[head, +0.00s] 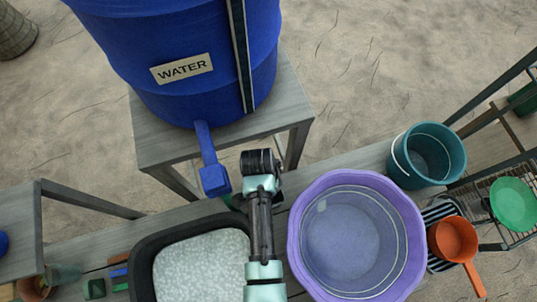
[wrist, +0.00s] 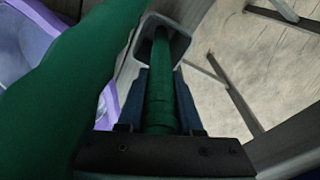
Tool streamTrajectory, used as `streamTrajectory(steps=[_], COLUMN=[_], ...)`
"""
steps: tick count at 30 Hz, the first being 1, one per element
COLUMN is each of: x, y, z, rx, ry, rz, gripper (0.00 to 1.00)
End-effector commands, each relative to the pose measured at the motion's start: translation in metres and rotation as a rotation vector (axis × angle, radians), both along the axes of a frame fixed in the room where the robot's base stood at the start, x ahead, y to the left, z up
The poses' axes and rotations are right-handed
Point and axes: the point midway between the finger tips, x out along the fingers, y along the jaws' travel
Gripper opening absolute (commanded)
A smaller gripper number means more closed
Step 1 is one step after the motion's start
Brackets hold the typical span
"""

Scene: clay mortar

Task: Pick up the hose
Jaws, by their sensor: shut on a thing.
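The green hose fills the left side of the wrist view (wrist: 70,90), close to the camera. A green length of it also runs up the middle between the dark blue fingers of my gripper (wrist: 160,85), which is shut on it. The hose's upper end reaches into or in front of a grey square-rimmed opening (wrist: 182,45); I cannot tell which. In the head view my arm reaches up between the black-rimmed tub and the purple basin, and its own wrist mostly hides the gripper and hose.
A blue water barrel (head: 190,95) with a blue spout (head: 214,178) stands on a grey stand (head: 160,150). The purple basin (head: 355,235) is right of my arm, the black-rimmed tub (head: 145,262) left. A teal bucket (head: 424,155) and orange pot (head: 455,240) are farther right.

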Motion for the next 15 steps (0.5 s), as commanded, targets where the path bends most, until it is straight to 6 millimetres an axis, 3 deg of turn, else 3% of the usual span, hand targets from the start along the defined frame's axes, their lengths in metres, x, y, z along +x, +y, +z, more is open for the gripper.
streamTrajectory(steps=[8,15], x=[0.001,0.001], y=[0.000,0.000], z=[0.022,0.058], rx=[0.000,0.000], ry=[-0.004,-0.005], rz=[0.000,-0.001], gripper=[0.00,0.00])
